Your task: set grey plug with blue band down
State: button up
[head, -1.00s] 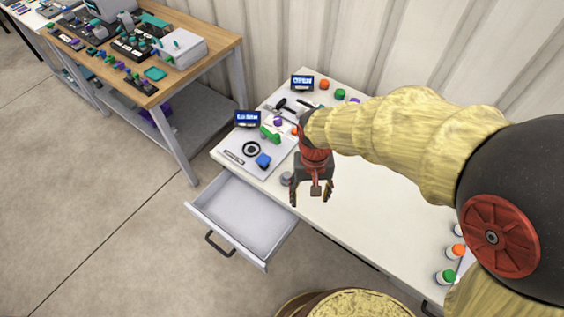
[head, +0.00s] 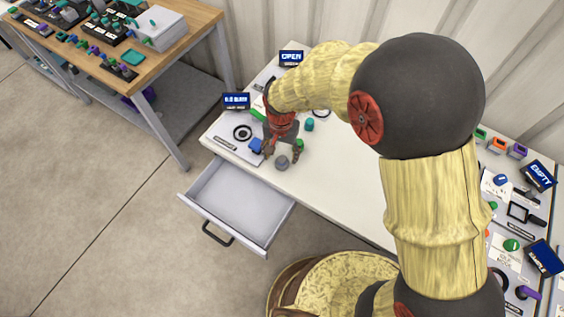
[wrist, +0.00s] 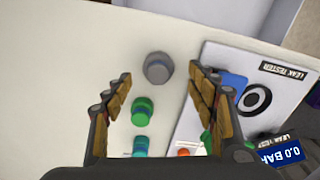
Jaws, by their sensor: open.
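A grey round plug (head: 282,163) stands on the white table near its front edge, by the open drawer. It also shows in the wrist view (wrist: 158,68), seen from above; I cannot make out a blue band on it. My gripper (head: 282,153) is open above the table, just behind the plug in the head view. In the wrist view the fingers (wrist: 160,78) are spread, with the plug lying between the fingertips. No contact between fingers and plug shows.
A green plug (wrist: 144,110) and a teal plug (wrist: 141,146) stand in line with the grey one. The leak tester board with a blue part (wrist: 233,84) and black ring (wrist: 258,99) lies beside them. An open, empty drawer (head: 238,205) juts out in front. The table's middle is clear.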

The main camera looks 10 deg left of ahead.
aim_at(282, 159)
notch_tip(282, 159, down, 4)
jog(key=shift+d+f+b, duration=0.1)
jog(key=shift+b, duration=0.5)
jog(key=shift+c, duration=1.2)
jog(key=c, duration=1.1)
